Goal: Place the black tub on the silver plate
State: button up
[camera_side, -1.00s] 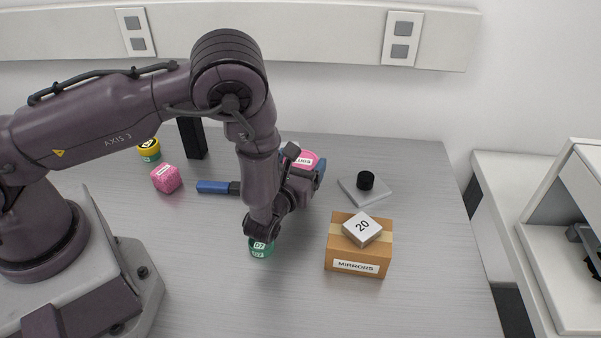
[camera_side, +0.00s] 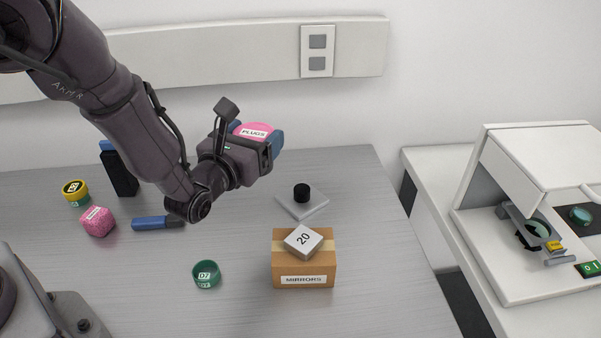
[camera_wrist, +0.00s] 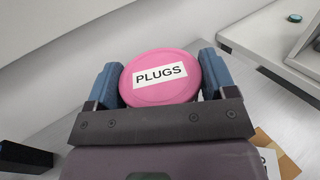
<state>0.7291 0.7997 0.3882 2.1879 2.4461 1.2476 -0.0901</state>
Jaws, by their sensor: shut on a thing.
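My gripper (camera_side: 256,136) is shut on a pink round tub (camera_side: 254,130) labelled PLUGS, held up above the bench. In the wrist view the pink tub (camera_wrist: 150,90) sits between the two blue fingers of my gripper (camera_wrist: 165,76). My gripper is apart from both.
A green tub (camera_side: 206,274), blue-handled tool (camera_side: 150,223), pink cube (camera_side: 97,222), yellow-topped tub (camera_side: 75,193) and tall black block (camera_side: 118,172) lie leftward. A white instrument (camera_side: 530,220) stands right.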

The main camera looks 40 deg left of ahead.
jog(key=shift+w+d+f, duration=0.3)
jog(key=shift+w+f, duration=1.55)
jog(key=shift+f, duration=0.1)
jog(key=shift+w+d+f, duration=0.3)
jog(key=shift+w+f, duration=1.55)
jog(key=shift+f, duration=0.1)
jog(key=shift+w+d+f, duration=0.3)
jog(key=shift+w+f, duration=1.55)
jog(key=shift+f, duration=0.1)
jog(key=shift+f, duration=0.15)
jog(key=o, duration=0.9)
jog(key=v, duration=0.5)
notch_tip(320, 180, up, 7)
